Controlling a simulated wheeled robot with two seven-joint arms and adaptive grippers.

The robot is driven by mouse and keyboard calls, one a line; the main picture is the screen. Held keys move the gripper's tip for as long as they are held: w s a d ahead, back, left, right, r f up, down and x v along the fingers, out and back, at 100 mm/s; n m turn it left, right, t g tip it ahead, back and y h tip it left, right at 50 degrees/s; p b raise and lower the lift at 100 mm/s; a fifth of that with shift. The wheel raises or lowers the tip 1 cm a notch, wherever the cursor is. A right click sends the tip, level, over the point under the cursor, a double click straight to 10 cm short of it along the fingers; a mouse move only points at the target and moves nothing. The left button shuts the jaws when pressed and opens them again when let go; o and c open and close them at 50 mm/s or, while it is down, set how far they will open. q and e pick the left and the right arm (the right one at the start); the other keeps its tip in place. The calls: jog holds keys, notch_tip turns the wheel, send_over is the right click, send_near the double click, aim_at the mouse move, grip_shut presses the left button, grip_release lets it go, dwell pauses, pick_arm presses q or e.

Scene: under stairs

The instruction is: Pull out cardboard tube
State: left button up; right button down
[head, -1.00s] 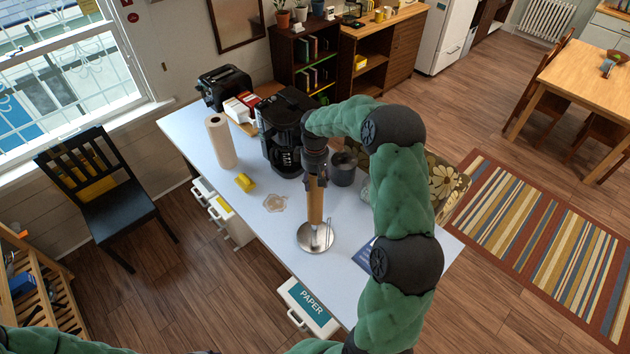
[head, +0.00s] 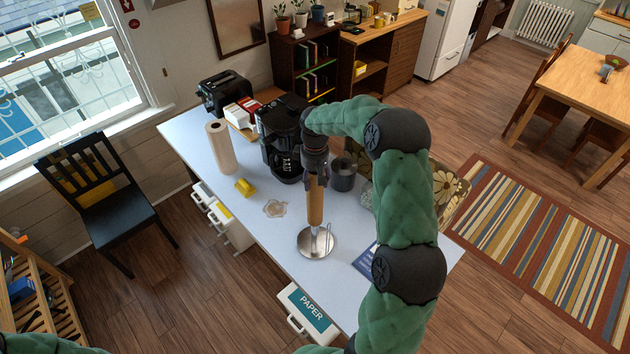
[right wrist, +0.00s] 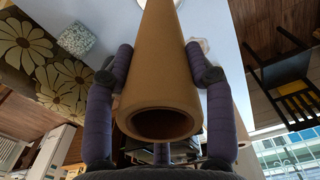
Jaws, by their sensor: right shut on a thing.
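The brown cardboard tube (head: 315,205) stands upright over the round silver stand (head: 305,248) on the white table. A short piece of the stand's metal post shows below the tube's lower end; how much post is inside it is hidden. My right gripper (head: 315,168) is shut on the tube's upper part from above. In the right wrist view, the two purple-padded fingers press on both sides of the tube (right wrist: 160,85), and its open hollow end faces the camera. My left gripper is out of view.
A black coffee maker (head: 279,140) and a dark grey canister (head: 343,174) stand behind the tube. A paper towel roll (head: 220,147), a yellow item (head: 244,187) and a blue booklet (head: 366,259) are on the table (head: 200,122). The tabletop left of the stand is mostly clear.

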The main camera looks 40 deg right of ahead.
notch_tip(320, 180, up, 9)
dwell(2.5)
dwell(0.4)
notch_tip(320, 180, up, 6)
jog(key=shift+f, duration=0.1)
dwell(0.6)
dwell(0.5)
